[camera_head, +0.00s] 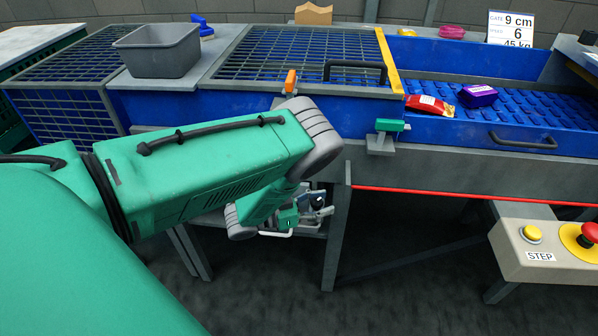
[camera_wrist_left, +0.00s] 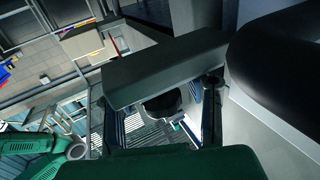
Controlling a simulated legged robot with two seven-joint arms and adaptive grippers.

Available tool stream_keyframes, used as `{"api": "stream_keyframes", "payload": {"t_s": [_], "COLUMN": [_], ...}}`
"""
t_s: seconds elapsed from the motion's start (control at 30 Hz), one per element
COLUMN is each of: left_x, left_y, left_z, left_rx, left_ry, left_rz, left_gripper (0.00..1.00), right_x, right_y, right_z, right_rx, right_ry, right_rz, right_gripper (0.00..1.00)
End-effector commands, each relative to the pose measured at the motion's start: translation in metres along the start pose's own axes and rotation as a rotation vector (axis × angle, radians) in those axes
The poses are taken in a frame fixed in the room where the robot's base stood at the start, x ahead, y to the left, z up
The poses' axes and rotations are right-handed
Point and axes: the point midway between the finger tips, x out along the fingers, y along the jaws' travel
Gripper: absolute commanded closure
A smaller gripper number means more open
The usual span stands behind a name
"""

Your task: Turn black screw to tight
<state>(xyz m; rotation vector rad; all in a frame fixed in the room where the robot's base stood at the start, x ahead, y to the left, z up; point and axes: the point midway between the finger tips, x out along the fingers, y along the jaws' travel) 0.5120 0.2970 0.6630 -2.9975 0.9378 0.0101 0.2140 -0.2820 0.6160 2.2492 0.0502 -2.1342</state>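My left arm reaches in from the left in the head view and bends down below the conveyor's front edge. My left gripper (camera_head: 303,213) is small there, beside the table leg and partly hidden by my wrist. A small dark round part (camera_head: 318,202) shows at the gripper; I cannot tell for certain whether it is the black screw. In the left wrist view a black rounded part (camera_wrist_left: 162,106) sits between a dark grey bar and a green block. It may be the screw, but contact is unclear. My right gripper is not in view.
The blue conveyor (camera_head: 440,125) carries a red packet (camera_head: 428,105) and a purple packet (camera_head: 478,96). A grey bin (camera_head: 160,52) stands at the back left. A control box (camera_head: 545,248) with yellow and red buttons is at right. A table leg (camera_head: 336,235) stands close to my gripper.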

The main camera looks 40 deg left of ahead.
Motion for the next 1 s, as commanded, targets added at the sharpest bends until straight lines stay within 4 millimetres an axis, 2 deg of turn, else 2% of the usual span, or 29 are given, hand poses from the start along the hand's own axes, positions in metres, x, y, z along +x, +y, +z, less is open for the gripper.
{"api": "stream_keyframes", "payload": {"t_s": [0.13,0.6,0.8,1.0], "left_x": [-0.018,-0.1,-0.114,-0.115], "left_y": [-0.003,-0.003,-0.002,-0.002], "left_z": [-0.002,0.002,0.002,0.002], "left_rx": [-0.003,-0.003,-0.002,-0.002], "left_ry": [0.006,0.003,0.002,0.003], "left_rz": [-0.009,-0.007,-0.004,-0.002], "left_gripper": [0.62,0.62,0.62,0.62], "right_x": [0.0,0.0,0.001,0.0], "right_y": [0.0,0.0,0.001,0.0], "right_z": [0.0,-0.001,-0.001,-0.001], "right_rx": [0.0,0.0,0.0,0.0], "right_ry": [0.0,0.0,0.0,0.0], "right_rz": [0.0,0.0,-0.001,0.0], "right_gripper": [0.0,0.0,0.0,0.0]}}
